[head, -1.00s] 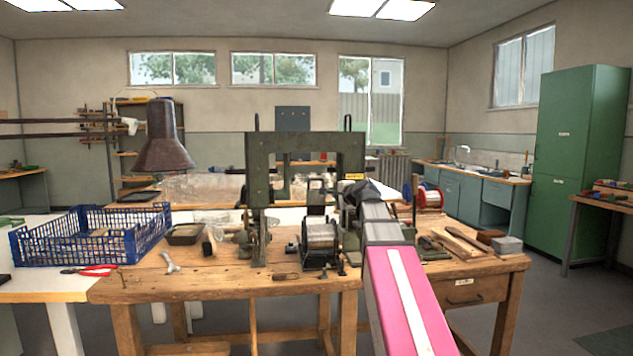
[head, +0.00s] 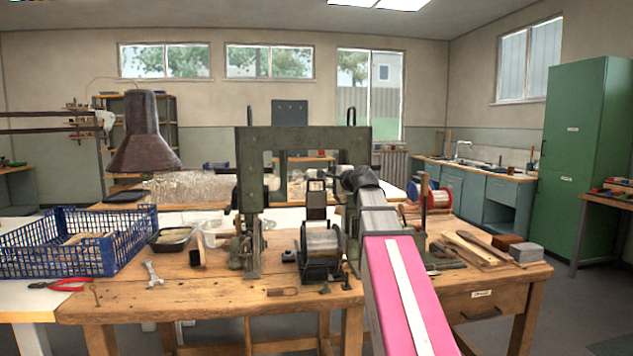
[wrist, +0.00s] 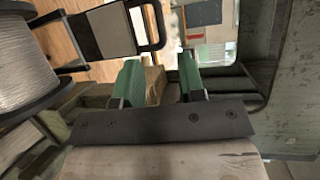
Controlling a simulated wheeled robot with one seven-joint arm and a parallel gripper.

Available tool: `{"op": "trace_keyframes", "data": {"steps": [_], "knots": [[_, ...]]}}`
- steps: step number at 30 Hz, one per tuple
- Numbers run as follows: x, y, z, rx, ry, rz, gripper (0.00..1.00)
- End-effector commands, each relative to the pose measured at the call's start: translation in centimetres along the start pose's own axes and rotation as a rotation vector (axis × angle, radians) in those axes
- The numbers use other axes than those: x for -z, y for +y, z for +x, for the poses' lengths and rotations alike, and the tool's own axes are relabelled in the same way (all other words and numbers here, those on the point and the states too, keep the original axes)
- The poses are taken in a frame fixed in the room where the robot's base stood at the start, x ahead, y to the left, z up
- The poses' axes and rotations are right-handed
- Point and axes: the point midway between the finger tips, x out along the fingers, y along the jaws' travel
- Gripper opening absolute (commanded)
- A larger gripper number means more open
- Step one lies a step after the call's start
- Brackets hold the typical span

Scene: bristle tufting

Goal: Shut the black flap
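A black flap (head: 317,200), a dark frame around a lighter panel, stands raised above the wire spool (head: 322,240) on the green press-like machine (head: 247,190). In the wrist view the flap (wrist: 152,28) is at the upper left, beyond my fingers, with the spool (wrist: 25,65) at the left edge. In the head view my arm hides the fingers.
The machine stands on a wooden bench (head: 215,295). A blue crate (head: 75,250), a black tray (head: 172,238) and a wrench (head: 153,274) are to the left. A red-flanged spool (head: 438,200) and wood pieces (head: 475,248) lie right. The bench's front strip is mostly clear.

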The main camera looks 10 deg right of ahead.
Motion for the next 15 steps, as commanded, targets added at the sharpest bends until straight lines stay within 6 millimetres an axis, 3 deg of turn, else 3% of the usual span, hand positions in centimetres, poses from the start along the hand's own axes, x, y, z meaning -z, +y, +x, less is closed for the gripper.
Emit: {"op": "trace_keyframes", "data": {"steps": [15], "knots": [[0.1, -0.1, 8.2, -0.001, -0.001, -0.001, 0.37]]}}
